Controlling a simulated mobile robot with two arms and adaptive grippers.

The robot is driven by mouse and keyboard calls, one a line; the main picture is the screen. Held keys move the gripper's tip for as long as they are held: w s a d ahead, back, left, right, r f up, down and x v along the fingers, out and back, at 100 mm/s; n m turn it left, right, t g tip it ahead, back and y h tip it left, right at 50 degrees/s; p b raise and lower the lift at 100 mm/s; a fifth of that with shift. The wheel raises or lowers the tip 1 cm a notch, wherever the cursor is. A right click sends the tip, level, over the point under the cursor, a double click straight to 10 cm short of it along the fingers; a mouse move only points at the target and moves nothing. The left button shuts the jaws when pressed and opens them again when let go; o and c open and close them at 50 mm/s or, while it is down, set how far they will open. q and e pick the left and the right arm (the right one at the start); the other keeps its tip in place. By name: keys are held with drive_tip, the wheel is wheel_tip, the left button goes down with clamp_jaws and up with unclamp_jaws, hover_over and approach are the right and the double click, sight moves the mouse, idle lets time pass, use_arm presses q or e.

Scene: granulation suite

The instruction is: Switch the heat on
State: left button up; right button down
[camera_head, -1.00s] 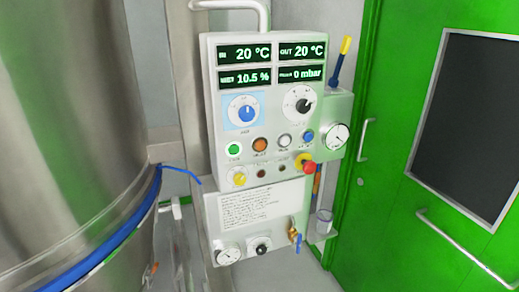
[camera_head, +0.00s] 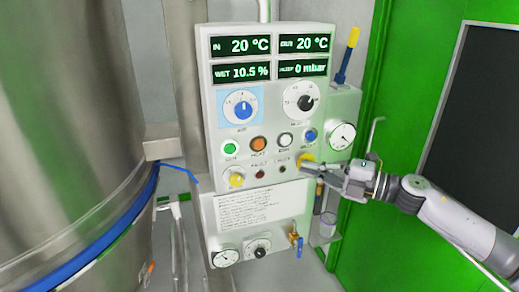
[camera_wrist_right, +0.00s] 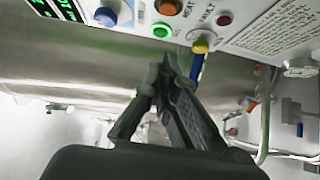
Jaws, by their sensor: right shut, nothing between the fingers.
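The orange button (camera_head: 259,144) labelled HEAT sits on the control panel (camera_head: 215,120) between the green button (camera_head: 230,148) and a white one. In the right wrist view the orange button (camera_wrist_right: 168,7) is at the top edge, beside the lit green button (camera_wrist_right: 162,30). My right gripper (camera_head: 304,167) is in front of the panel's lower right, right of and below the orange button. Contact with the panel cannot be told. My left gripper is not in view.
The blue dial (camera_head: 243,107) and a black-and-white dial (camera_head: 302,101) sit above the buttons. A yellow knob (camera_head: 236,178) is below the green button. A gauge (camera_head: 342,136) is at the right. A large steel vessel (camera_head: 70,110) stands left, a green door (camera_head: 400,100) right.

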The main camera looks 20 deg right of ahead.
sight(267, 150)
drive_tip(key=shift+s+a+r, duration=0.1)
drive_tip(key=shift+a+r, duration=0.05)
drive_tip(key=p+x, duration=0.2)
drive_tip(key=x, duration=0.2)
drive_tip(key=w+d+p+x, duration=0.1)
drive_tip(key=p+x, duration=0.1)
drive_tip(key=x, duration=0.2)
drive_tip(key=w+d+p+x, duration=0.1)
drive_tip(key=p+x, duration=0.1)
drive_tip(key=x, duration=0.3)
drive_tip(key=shift+w+p, duration=0.1)
drive_tip(key=shift+p, duration=0.2)
